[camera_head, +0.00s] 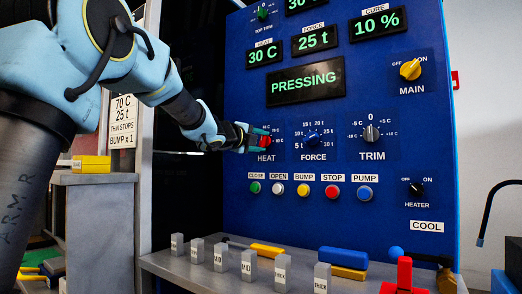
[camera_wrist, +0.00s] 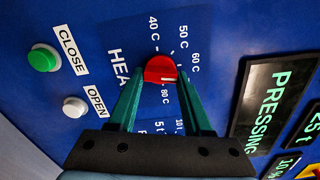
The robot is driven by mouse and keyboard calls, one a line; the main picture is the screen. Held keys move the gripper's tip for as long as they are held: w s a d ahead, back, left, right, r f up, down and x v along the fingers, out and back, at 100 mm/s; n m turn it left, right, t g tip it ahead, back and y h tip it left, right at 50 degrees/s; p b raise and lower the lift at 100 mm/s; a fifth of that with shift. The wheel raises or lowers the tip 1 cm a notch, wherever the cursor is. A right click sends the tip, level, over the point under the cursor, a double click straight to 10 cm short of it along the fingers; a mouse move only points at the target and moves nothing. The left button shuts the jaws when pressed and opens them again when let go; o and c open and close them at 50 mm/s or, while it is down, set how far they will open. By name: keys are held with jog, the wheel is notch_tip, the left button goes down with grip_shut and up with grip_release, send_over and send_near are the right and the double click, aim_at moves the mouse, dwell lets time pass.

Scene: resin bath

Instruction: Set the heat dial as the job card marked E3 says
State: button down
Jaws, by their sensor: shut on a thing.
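The red heat dial (camera_head: 266,142) is on the blue panel, above its HEAT label. My gripper (camera_head: 257,138) is shut on it. In the wrist view the green fingers (camera_wrist: 160,84) hold the red dial (camera_wrist: 160,69) from either side. A pale mark shows on the dial, among printed marks of 40 C, 50 C, 60 C and 80 C; I cannot read the exact setting. The heat display (camera_head: 265,54) reads 30 C. A card (camera_head: 122,121) at left reads 70 C, 25 t, THIN STOPS, BUMP x 1; its top is hidden by my arm, and no E3 is legible.
The force dial (camera_head: 313,137) and trim dial (camera_head: 371,134) are right of the heat dial. A row of buttons (camera_head: 304,190) lies below. The large display (camera_head: 306,81) reads PRESSING. Grey labelled blocks (camera_head: 249,265) stand on the ledge. The yellow main switch (camera_head: 411,70) is upper right.

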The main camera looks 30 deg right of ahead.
jog(key=m+b, duration=0.1)
jog(key=m, duration=0.2)
jog(key=m+b, duration=0.2)
jog(key=shift+f+m+b, duration=0.2)
jog(key=shift+m+b, duration=0.1)
jog(key=shift+m, duration=0.1)
dwell(0.4)
jog(key=shift+c, duration=1.6)
grip_release()
jog(key=shift+a+r, duration=0.1)
jog(key=v, duration=1)
jog(key=shift+a, duration=0.3)
jog(key=shift+s, duration=0.1)
